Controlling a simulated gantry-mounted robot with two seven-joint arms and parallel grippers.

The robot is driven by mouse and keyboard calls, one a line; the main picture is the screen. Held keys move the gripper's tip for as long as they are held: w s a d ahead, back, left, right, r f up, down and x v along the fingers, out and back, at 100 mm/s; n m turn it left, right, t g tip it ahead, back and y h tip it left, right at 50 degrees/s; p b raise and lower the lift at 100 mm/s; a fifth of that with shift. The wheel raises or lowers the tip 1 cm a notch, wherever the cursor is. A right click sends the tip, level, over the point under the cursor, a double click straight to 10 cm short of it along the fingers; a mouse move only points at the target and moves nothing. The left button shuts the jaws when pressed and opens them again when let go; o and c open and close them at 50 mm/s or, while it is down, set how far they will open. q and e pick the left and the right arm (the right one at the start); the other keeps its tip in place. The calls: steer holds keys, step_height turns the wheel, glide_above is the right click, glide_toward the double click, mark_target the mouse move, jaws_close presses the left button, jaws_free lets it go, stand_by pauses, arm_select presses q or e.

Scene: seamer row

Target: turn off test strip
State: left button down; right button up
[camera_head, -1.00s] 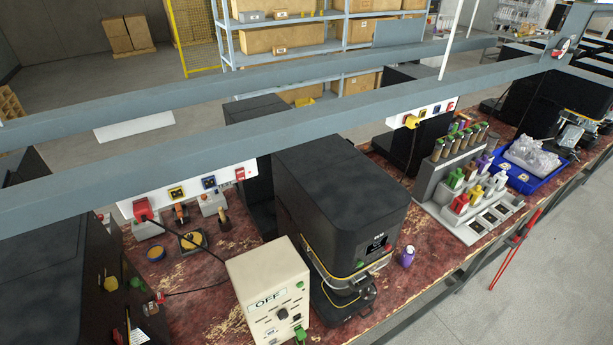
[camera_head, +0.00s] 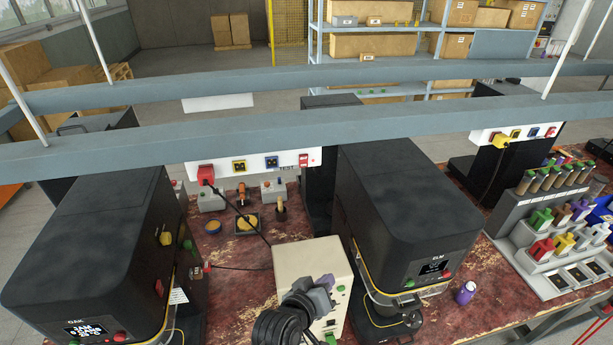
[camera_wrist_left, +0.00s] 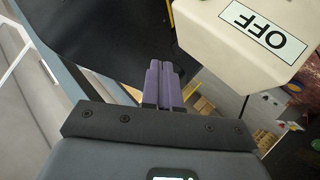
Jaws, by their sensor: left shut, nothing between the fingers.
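A second white strip (camera_head: 521,134) with a yellow plug is farther right. In the wrist view, the shut fingers (camera_wrist_left: 163,84) are beside the box's "OFF" label (camera_wrist_left: 262,29).
Black machines stand left (camera_head: 90,240) and right (camera_head: 410,205) of the cream box. A purple can (camera_head: 466,292) and a rack of coloured parts (camera_head: 545,235) are at right. A black cable crosses the bench behind the box.

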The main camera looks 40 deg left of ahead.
arm_select(q)
steer(key=w+a+r+n+y+b, duration=0.2)
steer(key=r+n+y, duration=0.4)
steer(key=n, duration=0.3)
steer(key=w+a+r+n+y+b, duration=0.3)
steer(key=a+r+n+y, duration=0.1)
steer(key=r+n+y, duration=0.3)
steer(key=shift+a+r+n+g+y+b, duration=0.15)
steer(key=shift+r+n+g+y+b, duration=0.2)
steer(key=shift+r+n, duration=1.1)
arm_select(e)
step_height(320, 180, down, 7)
arm_select(q)
steer(key=shift+w+a+f, duration=0.1)
steer(key=shift+w+f, duration=0.05)
arm_select(e)
steer(key=shift+r, duration=0.15)
arm_select(q)
steer(key=p, duration=0.6)
glide_toward(303, 159)
steer(key=x, duration=0.6)
steer(key=shift+w+a, duration=0.3)
arm_select(e)
step_height(303, 159, up, 6)
steer(key=shift+d+f, duration=0.1)
steer(key=shift+f, duration=0.15)
